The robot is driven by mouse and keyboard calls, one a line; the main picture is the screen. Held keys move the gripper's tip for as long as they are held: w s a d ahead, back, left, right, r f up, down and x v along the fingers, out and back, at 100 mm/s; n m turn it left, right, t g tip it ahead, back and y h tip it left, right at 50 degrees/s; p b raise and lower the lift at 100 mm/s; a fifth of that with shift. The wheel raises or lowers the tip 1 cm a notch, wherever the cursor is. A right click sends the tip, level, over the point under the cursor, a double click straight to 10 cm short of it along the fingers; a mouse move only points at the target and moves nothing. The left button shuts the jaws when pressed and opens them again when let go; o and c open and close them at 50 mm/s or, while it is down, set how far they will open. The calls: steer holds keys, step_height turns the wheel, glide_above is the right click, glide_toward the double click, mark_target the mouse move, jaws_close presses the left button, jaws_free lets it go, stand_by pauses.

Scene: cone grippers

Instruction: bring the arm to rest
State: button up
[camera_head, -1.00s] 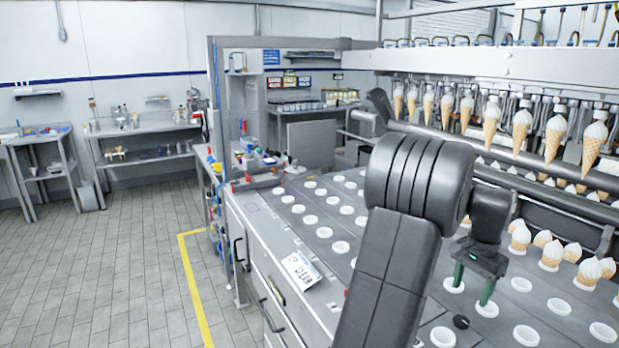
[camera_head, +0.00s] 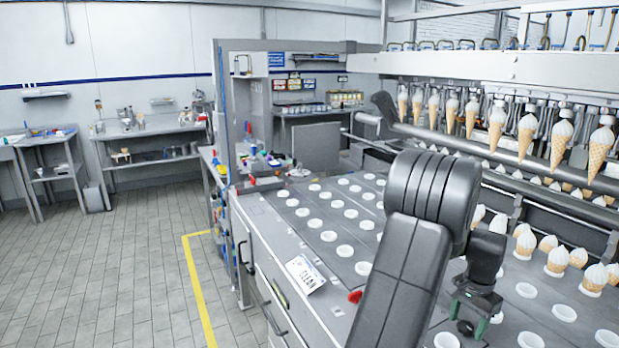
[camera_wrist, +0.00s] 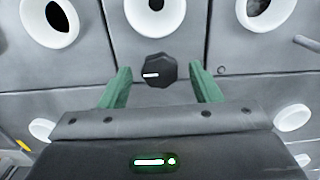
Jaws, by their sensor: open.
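My gripper (camera_head: 474,322) hangs over the grey machine top (camera_head: 330,262) at the right of the head view, below my dark arm. In the wrist view its two green fingers (camera_wrist: 158,88) are apart with nothing held between them. A black knob (camera_wrist: 158,70) with a white mark shows on the grey plate beyond the gap between the fingers; I cannot tell how far below them it is. In the head view the knob (camera_head: 465,327) is small and partly beside the fingers.
White ring holders (camera_head: 345,250) cover the machine top. Filled cones (camera_head: 557,262) stand in holders at the right, and a row of cones (camera_head: 528,135) hangs above. A CLEAN sign (camera_head: 305,274) lies near the left edge. Tiled floor (camera_head: 130,270) on the left is clear.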

step_height(320, 180, up, 14)
steer(key=b, duration=0.1)
step_height(320, 180, down, 14)
steer(key=shift+r+p, duration=0.1)
steer(key=shift+p, duration=0.45)
steer(key=n, duration=0.4)
steer(key=n+p, duration=0.1)
steer(key=n, duration=0.7)
steer(key=shift+n+p, duration=0.3)
steer(key=shift+p, duration=0.05)
steer(key=n+p, duration=0.1)
steer(key=n, duration=0.3)
steer(key=shift+r, duration=0.35)
steer(key=shift+a, duration=0.1)
